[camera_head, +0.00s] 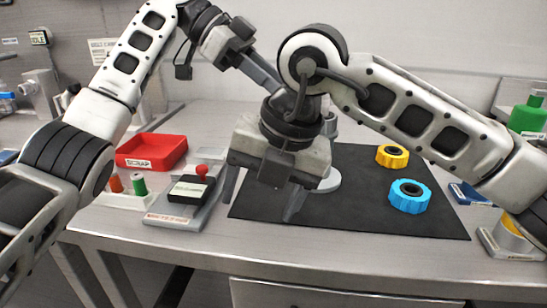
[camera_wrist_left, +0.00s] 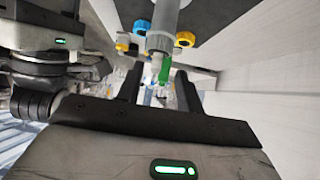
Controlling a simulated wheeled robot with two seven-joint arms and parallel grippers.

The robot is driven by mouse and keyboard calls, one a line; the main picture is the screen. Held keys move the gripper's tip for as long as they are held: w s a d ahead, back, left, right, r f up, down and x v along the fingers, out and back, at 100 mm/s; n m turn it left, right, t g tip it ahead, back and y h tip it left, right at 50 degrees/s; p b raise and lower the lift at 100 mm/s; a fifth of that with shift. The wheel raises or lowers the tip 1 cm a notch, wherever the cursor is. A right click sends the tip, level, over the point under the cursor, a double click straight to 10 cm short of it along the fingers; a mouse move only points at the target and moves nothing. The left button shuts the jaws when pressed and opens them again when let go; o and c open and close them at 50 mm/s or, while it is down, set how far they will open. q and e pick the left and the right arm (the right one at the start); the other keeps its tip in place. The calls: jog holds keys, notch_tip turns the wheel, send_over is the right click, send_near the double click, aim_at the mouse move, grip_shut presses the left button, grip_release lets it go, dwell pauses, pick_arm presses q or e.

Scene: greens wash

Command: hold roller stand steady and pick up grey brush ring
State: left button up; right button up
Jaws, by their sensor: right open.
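The roller stand shows in the head view as a pale round base (camera_head: 327,181) on the dark mat, its post mostly hidden behind my right gripper. In the left wrist view a grey post (camera_wrist_left: 166,15) has a wider grey part (camera_wrist_left: 160,43) and a green end (camera_wrist_left: 165,69). I cannot tell whether the wider part is the grey brush ring. My right gripper (camera_head: 261,197) is open, pointing down in front of the stand. My left gripper (camera_wrist_left: 158,72) has its fingers apart, with the green end showing between them and gaps at both sides.
A yellow ring (camera_head: 392,156) and a blue ring (camera_head: 409,196) lie on the mat (camera_head: 360,220) to the right. A red tray (camera_head: 152,150), a box with a red knob (camera_head: 190,189) and small red and green pieces stand left. A green bottle (camera_head: 527,115) is far right.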

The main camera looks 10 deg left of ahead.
aim_at(332, 179)
jog(key=t+h, duration=0.2)
jog(key=m+h, duration=0.1)
jog(key=shift+a+f+t, duration=0.25)
jog(key=shift+a+t, duration=0.05)
jog(key=shift+t, duration=0.1)
jog(key=shift+w+d+r+m+t+h, duration=0.1)
jog(key=shift+w+m+t+h, duration=0.1)
jog(key=shift+m+t+h, duration=0.25)
jog(key=shift+w+d+r+m+t+h, duration=0.15)
jog(key=shift+m+t+h, duration=0.1)
jog(key=shift+t+h, duration=0.4)
notch_tip(332, 179, up, 4)
jog(key=w+d+m+t+h, duration=0.1)
jog(key=w+m+t+h, duration=0.1)
jog(key=m+t+h, duration=0.3)
jog(key=shift+n+t+y, duration=0.3)
jog(key=shift+n+t, duration=0.3)
jog(key=shift+n, duration=0.1)
jog(key=x, duration=1.6)
jog(key=shift+d+r, duration=0.1)
jog(key=shift+d, duration=0.05)
